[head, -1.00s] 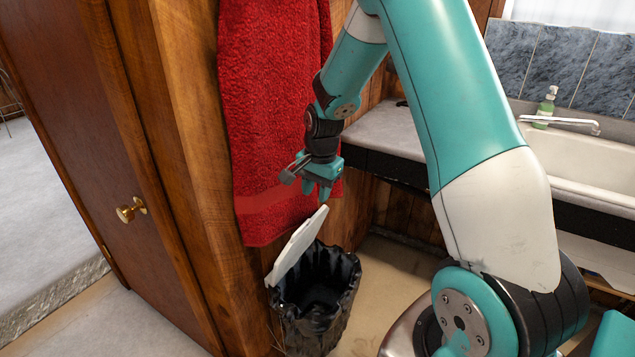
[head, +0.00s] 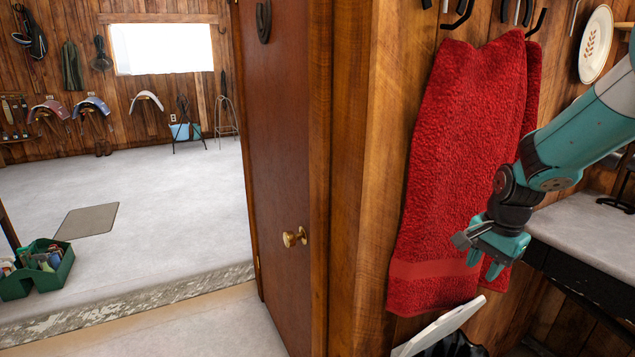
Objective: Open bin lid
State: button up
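The bin's white lid (head: 437,331) stands tilted up, leaning back toward the wooden wall below the red towel. Only its upper part shows, cut by the bottom edge of the view. A bit of the bin's black liner (head: 462,347) shows at the bottom edge; the rest of the bin is out of view. My gripper (head: 484,262) hangs above the lid, in front of the red towel, apart from the lid. It points downward and looks empty. Its teal fingers show a gap between the tips.
A red towel (head: 460,170) hangs from hooks behind my gripper. A grey counter (head: 590,232) stands at the right. A brown door with a brass knob (head: 294,237) is left of the wall. A green caddy (head: 40,275) sits on the floor at the far left, with open floor around it.

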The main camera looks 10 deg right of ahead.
jog(key=s+a+r+n+y, duration=0.1)
jog(key=s+a+r+n, duration=0.4)
jog(key=a, duration=0.5)
jog(key=s+a+r+n+y, duration=0.2)
jog(key=s+a+r+n, duration=0.3)
jog(key=s+a+n, duration=0.4)
jog(key=s+a, duration=0.1)
jog(key=s, duration=0.1)
jog(key=shift+s+a+r+n, duration=0.35)
jog(key=shift+a+r+n, duration=0.05)
jog(key=s+a+n, duration=0.1)
jog(key=s, duration=0.1)
jog(key=s+a+n, duration=0.1)
jog(key=s+n, duration=0.1)
jog(key=s, duration=0.1)
jog(key=s+a+r+n+g, duration=0.1)
jog(key=s+n, duration=0.1)
jog(key=shift+s+y, duration=0.3)
jog(key=shift+s, duration=0.05)
jog(key=c, duration=0.3)
jog(key=shift+s+a, duration=0.15)
jog(key=shift+s, duration=0.1)
grip_shut()
jog(key=shift+w, duration=0.1)
